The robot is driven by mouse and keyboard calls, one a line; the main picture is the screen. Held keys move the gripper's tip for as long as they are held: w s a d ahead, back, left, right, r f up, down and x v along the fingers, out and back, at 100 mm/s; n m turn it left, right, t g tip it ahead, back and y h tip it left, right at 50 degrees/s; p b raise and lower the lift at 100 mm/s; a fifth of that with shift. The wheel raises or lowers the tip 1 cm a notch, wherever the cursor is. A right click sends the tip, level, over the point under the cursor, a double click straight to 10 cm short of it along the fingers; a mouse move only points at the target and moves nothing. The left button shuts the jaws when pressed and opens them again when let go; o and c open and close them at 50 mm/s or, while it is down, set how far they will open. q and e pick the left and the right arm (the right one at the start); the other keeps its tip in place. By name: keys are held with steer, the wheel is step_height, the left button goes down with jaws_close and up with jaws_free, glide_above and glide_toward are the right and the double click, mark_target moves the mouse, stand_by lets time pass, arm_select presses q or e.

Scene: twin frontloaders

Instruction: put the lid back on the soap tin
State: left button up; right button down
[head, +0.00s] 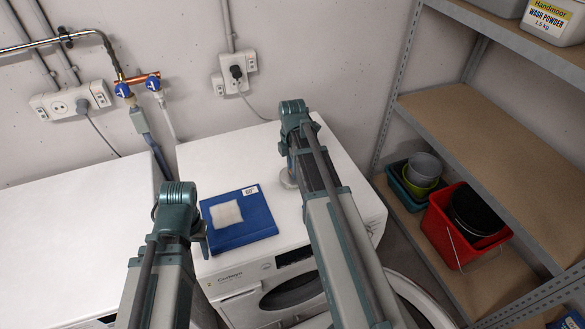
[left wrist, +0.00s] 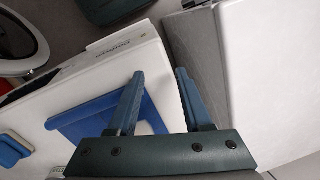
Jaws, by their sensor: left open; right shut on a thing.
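A small round grey metal piece (head: 288,180) shows on or just above the white washing machine top, at the lower end of my right gripper (head: 288,165). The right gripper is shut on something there. The arm hides part of it, so I cannot tell whether it is the soap tin, its lid or both. My left gripper (head: 204,242) is open beside the left edge of a blue mat (head: 245,233). In the left wrist view its two fingers (left wrist: 160,74) are apart with nothing held between them, and the blue mat (left wrist: 105,122) lies beside them.
A whitish square pad (head: 227,214) lies on the mat. A second white machine (head: 70,225) stands to the left, with a narrow gap between. A shelf rack (head: 470,125) on the right holds a red bucket (head: 450,235). Pipes and sockets line the wall.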

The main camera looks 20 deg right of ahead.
steer(key=shift+c, duration=0.7)
jaws_free()
steer(key=shift+r, duration=0.1)
arm_select(q)
step_height(320, 180, up, 7)
steer(key=p, duration=0.7)
arm_select(e)
steer(key=shift+r, duration=3.4)
jaws_close()
arm_select(q)
steer(key=shift+f, duration=0.25)
arm_select(e)
steer(key=shift+f, duration=0.2)
